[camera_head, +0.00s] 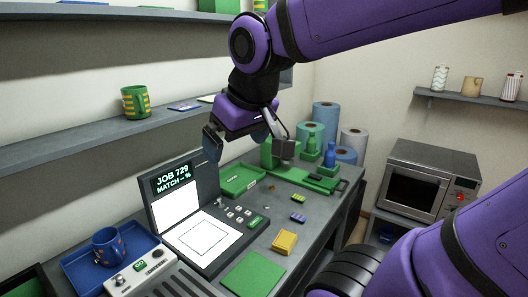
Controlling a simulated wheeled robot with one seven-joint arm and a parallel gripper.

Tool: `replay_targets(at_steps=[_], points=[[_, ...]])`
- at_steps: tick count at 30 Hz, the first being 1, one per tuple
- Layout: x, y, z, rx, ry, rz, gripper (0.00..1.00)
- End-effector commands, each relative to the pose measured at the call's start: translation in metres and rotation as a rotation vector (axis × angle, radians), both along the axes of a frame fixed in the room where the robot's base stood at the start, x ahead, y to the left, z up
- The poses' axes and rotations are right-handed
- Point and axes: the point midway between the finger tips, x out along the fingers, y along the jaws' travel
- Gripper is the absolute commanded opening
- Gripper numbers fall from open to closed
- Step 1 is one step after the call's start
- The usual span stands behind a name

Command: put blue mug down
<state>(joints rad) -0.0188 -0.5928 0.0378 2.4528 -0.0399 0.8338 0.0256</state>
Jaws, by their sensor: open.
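The blue mug (108,246) has orange marks on its side and stands upright inside a blue tray (78,276) at the lower left. My gripper (248,148) is open, above the back part of the bench, to the right of the mug and well apart from it. Nothing shows between its fingers. The underside of the mug is hidden.
A console (177,205) reading "JOB 729 MATCH" stands right of the tray. A green tray (240,180), a yellow block (284,242) and a green mat (254,275) lie on the bench. A green and yellow mug (135,102) stands on the wall shelf (80,136).

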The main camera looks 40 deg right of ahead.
Motion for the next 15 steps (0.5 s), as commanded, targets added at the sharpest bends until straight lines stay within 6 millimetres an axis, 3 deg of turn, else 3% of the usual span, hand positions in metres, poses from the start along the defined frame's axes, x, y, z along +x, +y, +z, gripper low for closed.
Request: replay_targets(at_steps=[3, 6, 15], points=[[-0.03, -0.006, -0.001, 0.022, -0.01, -0.02, 1.0], [-0.046, -0.008, -0.003, 0.038, -0.012, -0.032, 1.0], [-0.06, -0.01, -0.007, 0.052, -0.012, -0.04, 1.0]])
